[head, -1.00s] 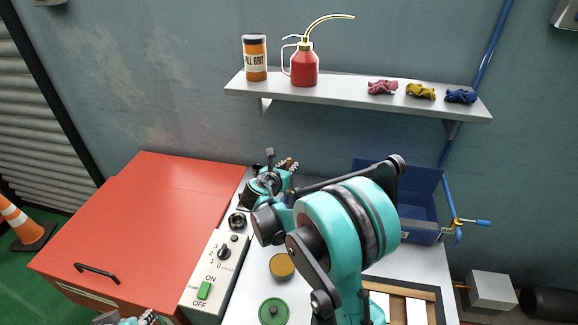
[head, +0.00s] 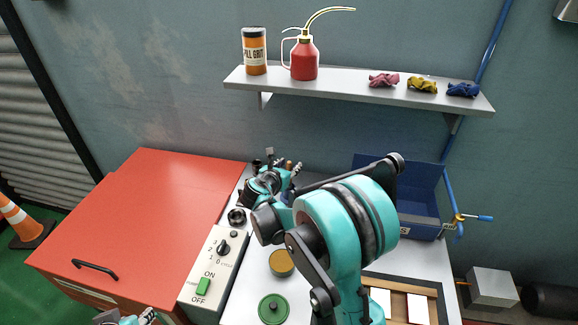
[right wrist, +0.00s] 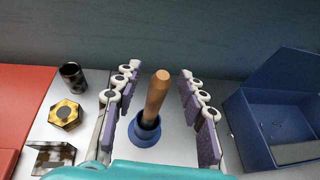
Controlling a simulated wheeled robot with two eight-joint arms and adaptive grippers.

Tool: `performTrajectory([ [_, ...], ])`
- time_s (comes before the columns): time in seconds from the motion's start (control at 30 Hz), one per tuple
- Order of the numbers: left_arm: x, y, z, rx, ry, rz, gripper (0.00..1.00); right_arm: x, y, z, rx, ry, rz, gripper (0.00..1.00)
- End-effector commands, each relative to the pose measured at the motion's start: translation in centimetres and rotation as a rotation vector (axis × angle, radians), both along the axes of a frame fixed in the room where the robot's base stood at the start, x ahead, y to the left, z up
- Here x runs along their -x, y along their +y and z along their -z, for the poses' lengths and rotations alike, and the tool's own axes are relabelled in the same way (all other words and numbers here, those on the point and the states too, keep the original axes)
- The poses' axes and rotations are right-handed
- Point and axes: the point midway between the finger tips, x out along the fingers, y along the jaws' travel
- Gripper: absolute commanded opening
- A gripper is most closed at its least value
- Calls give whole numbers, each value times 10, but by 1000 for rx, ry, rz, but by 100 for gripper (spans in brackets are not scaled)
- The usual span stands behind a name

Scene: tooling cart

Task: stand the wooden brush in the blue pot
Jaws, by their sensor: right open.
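The wooden brush (right wrist: 158,92) stands nearly upright, slightly tilted, with its lower end inside the blue pot (right wrist: 145,136) in the right wrist view. My right gripper (right wrist: 160,105) is open, with its purple-padded fingers on either side of the brush handle and a gap on both sides. In the head view my right gripper (head: 282,175) is at the back of the bench, and the pot is hidden behind my arm. A small part of my left gripper (head: 140,318) shows at the bottom edge; its jaws cannot be made out.
An open blue box (right wrist: 268,125) stands right of the pot. A dark cup (right wrist: 73,77), a yellow-black hexagonal piece (right wrist: 66,114) and a dark block (right wrist: 50,157) lie left. A shelf (head: 350,92) hangs above, and a control panel (head: 212,268) borders the bench.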

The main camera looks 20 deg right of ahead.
Motion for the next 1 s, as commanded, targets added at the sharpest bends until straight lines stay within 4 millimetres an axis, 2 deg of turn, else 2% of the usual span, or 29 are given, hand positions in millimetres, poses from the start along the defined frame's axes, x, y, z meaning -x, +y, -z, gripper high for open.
performTrajectory([
  [0.17, 0, 0, 0, 0, 0, 0, 38, 14, 16, -9, 1, 1, -4, 41],
  [0.4, 0, 0, 0, 0, 0, 0, 38, 49, 52, -28, 0, 0, -4, 41],
  [0.6, 0, 0, 0, 0, 0, 0, 38, 70, 72, -40, 1, 1, -3, 41],
  [1.0, 0, 0, 0, 0, 0, 0, 38, 77, 79, -44, 0, 0, 0, 41],
])
